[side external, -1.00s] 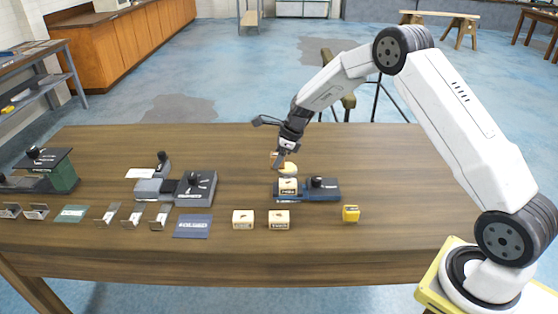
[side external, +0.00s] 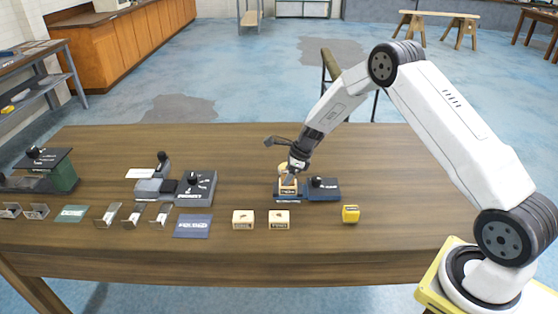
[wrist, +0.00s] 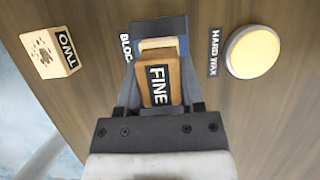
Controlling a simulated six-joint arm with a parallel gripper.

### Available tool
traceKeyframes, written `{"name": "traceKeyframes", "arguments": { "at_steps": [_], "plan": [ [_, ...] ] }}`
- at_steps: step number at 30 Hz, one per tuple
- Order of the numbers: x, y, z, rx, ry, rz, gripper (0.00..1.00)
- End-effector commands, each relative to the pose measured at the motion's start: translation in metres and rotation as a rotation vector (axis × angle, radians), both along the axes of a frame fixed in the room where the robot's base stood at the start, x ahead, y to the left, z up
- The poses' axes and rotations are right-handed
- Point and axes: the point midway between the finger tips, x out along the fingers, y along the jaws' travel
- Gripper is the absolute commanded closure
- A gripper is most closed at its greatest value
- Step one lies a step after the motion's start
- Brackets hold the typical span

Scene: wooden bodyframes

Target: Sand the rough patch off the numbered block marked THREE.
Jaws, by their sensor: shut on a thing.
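My gripper (side external: 293,170) is shut on a brown sanding block (wrist: 158,88) labelled FINE, which shows between my fingers in the wrist view. A pale wooden block (side external: 288,190) sits in the left part of a blue holder (side external: 325,193) with a black knob. The sanding block is right over this pale block, at or very near its top; I cannot tell if they touch. The pale block's edge (wrist: 158,44) shows past the sanding block. Its number and any rough patch are hidden or too small to read.
A block marked TWO (wrist: 57,52) and another pale block (side external: 243,219) stand in front of the holder. A round hard wax disc (wrist: 252,52) lies close by. A grey fixture (side external: 195,188) stands left. The table's right side is clear.

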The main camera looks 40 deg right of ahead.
Motion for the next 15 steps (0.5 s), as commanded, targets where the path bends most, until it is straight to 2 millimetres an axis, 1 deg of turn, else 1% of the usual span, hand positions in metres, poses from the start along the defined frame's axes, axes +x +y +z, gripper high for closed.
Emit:
{"name": "traceKeyframes", "arguments": {
  "at_steps": [3, 11, 12, 15],
  "plan": [
    [-0.009, -0.008, -0.001, 0.001, 0.002, -0.003, 1.0],
    [-0.025, -0.024, 0.0, 0.0, 0.003, -0.002, 1.0],
    [-0.021, -0.019, -0.001, -0.001, 0.002, 0.003, 1.0],
    [-0.013, -0.012, -0.001, 0.0, 0.001, 0.004, 1.0]
  ]
}}
